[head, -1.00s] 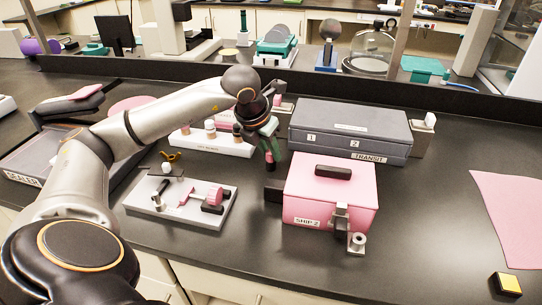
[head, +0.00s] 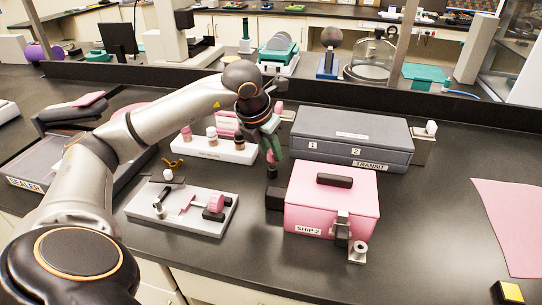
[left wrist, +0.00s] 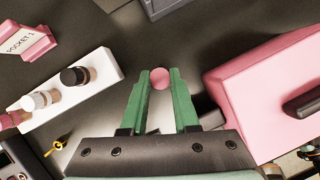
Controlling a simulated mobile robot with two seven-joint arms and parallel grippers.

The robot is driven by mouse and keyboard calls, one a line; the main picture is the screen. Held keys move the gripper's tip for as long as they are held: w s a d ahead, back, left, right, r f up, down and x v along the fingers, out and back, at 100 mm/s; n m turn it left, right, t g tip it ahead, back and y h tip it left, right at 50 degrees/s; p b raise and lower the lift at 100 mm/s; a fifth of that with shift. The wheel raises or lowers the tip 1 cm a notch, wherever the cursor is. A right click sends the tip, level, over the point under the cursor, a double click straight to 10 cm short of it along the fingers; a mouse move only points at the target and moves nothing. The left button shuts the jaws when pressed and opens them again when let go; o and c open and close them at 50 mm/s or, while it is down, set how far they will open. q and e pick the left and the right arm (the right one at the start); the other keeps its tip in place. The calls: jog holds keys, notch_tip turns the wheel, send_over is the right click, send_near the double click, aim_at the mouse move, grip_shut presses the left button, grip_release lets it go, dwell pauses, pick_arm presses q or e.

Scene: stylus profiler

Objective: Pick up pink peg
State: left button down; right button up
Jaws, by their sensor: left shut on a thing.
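My left gripper (head: 271,153) hangs over the bench between the white peg rack and the pink SHIP 2 box. Its green fingers also show in the left wrist view (left wrist: 160,84). They are shut on the pink peg (left wrist: 160,77), whose round pink end shows between the fingertips. In the head view the peg is mostly hidden by the fingers, with a dark piece below them. I cannot tell exactly how high it is above the bench. My right gripper is not in view.
The white rack (head: 205,150) with several pegs stands left of the gripper. The pink SHIP 2 box (head: 310,212) is close at right, with the grey TRANSIT case (head: 370,150) behind it. A white fixture plate (head: 150,212) lies front left.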

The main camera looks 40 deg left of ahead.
pick_arm(q)
jog(key=s+d+r, duration=0.5)
jog(key=s+r, duration=0.5)
jog(key=s, duration=0.3)
jog(key=shift+d+r, duration=0.15)
jog(key=shift+r, duration=0.15)
jog(key=c, duration=1.3)
grip_release()
grip_shut()
